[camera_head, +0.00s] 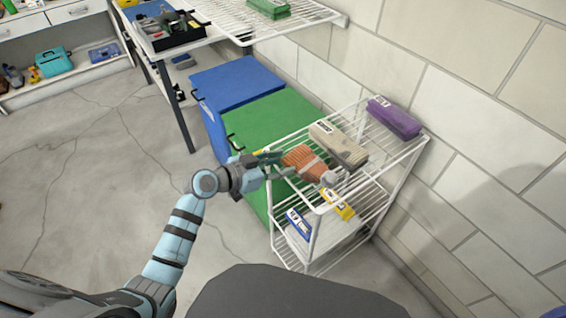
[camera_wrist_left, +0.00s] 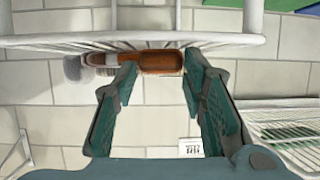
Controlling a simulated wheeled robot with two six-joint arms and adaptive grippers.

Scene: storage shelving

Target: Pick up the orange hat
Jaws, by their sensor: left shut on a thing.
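The orange hat (camera_head: 301,158) is a ribbed orange thing with a pale band, at the near left part of the white wire rack's top shelf (camera_head: 385,165). My left gripper (camera_head: 284,163) reaches it from the left, with its fingers at the hat's left end. In the left wrist view the orange-brown hat (camera_wrist_left: 160,62) lies across between the tips of my left gripper (camera_wrist_left: 160,68), which is shut on it. I cannot tell whether the hat touches the wires. My right gripper is not in view.
A beige box-like thing (camera_head: 338,145) lies close behind the hat, and a purple one (camera_head: 393,118) farther back. Yellow (camera_head: 339,204) and blue (camera_head: 299,224) items sit on a lower shelf. Green (camera_head: 270,130) and blue (camera_head: 237,84) bins stand left of the rack. A brick wall bounds the right.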

